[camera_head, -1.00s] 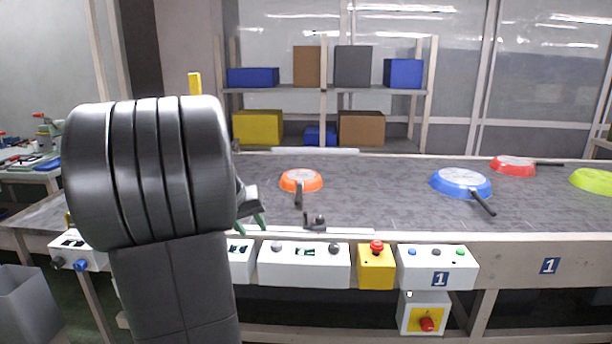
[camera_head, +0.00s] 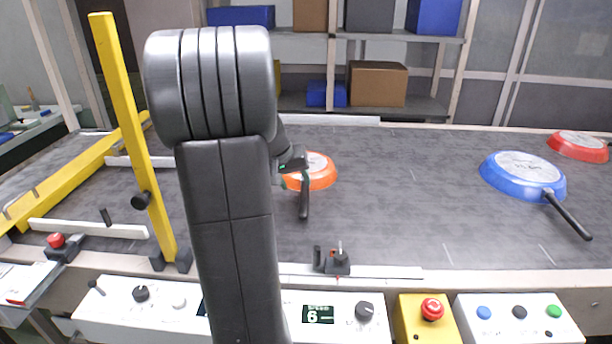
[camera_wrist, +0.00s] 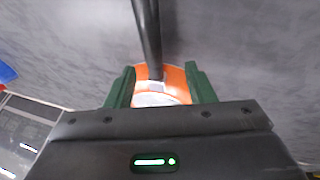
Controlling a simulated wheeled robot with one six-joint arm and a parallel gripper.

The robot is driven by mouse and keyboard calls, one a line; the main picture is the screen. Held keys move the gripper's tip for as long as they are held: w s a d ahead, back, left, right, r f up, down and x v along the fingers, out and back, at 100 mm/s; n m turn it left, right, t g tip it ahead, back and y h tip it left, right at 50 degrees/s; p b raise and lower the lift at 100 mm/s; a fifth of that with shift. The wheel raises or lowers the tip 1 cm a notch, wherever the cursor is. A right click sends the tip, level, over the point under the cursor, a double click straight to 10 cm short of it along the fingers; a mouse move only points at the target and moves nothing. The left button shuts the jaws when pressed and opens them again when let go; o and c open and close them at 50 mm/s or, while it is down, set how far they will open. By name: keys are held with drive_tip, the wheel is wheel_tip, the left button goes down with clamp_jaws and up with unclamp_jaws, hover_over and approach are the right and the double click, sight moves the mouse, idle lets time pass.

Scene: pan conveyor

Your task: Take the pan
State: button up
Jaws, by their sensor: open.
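An orange pan (camera_head: 322,172) lies upside down on the grey conveyor, its black handle (camera_head: 304,200) pointing toward the near edge. My arm hides its left part. In the wrist view the orange pan (camera_wrist: 178,78) shows between my fingers, and its dark handle (camera_wrist: 149,35) runs up out of the picture. My gripper (camera_wrist: 160,80) is open with green fingers, one on each side of the orange pan's visible part. In the head view my gripper (camera_head: 292,178) is partly hidden at the pan's left side. I cannot tell whether it touches the pan.
A blue pan (camera_head: 520,174) and a red pan (camera_head: 580,145) lie farther right on the conveyor (camera_head: 420,215). A yellow frame (camera_head: 130,130) stands at the left. A small black fixture (camera_head: 335,262) sits on the near edge. Control boxes with an emergency button (camera_head: 432,309) line the front.

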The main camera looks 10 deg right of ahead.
sight(303, 190)
drive_tip(key=x, duration=0.2)
drive_tip(key=d+x, duration=0.1)
drive_tip(key=x, duration=0.2)
drive_tip(key=shift+r+b, duration=0.15)
drive_tip(key=shift+b, duration=0.25)
drive_tip(key=shift+f, duration=0.2)
drive_tip(key=shift+f+b, duration=0.25)
drive_tip(key=shift+b, duration=0.05)
drive_tip(key=shift+c, duration=0.4)
drive_tip(key=shift+w, duration=0.1)
clamp_jaws()
